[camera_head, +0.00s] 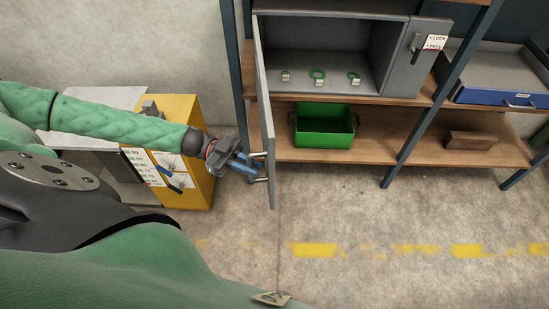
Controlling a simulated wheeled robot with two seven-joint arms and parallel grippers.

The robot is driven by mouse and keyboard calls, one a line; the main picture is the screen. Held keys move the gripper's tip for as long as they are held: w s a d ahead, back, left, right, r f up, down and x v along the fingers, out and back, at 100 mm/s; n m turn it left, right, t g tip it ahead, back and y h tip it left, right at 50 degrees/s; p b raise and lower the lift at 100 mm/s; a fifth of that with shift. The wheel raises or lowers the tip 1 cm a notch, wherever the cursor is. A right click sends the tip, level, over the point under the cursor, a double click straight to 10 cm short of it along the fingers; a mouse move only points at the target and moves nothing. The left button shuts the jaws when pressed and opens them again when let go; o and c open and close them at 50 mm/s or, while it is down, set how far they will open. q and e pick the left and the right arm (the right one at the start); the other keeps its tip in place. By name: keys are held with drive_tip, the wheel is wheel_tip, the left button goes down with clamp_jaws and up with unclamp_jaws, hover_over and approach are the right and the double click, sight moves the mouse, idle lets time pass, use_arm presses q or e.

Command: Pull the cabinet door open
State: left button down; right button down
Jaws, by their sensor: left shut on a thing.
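The grey cabinet (330,30) stands on the shelf unit, its front open to view. Its door (265,110) is swung out at the left side, seen nearly edge-on and reaching toward me. A metal handle (262,179) sits on the door's left face, low down. My left gripper (250,166) comes in from the left and is shut on the handle; its fingertips partly hide it. My right gripper is not in view.
Inside the cabinet are several small pieces, with green rings (318,75). A lever (416,43) is on the cabinet's right front. A green bin (323,126) stands on the lower shelf. A yellow cabinet (181,112) stands left of the door. The floor in front is clear.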

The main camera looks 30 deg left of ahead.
use_arm(q)
drive_tip(key=a, duration=0.1)
drive_tip(key=s+a, duration=0.1)
drive_tip(key=a, duration=0.1)
drive_tip(key=s+a, duration=0.1)
drive_tip(key=a, duration=0.1)
drive_tip(key=shift+s+a+r, duration=0.15)
drive_tip(key=shift+s, duration=0.1)
drive_tip(key=c, duration=1.5)
unclamp_jaws()
drive_tip(key=shift+a, duration=0.1)
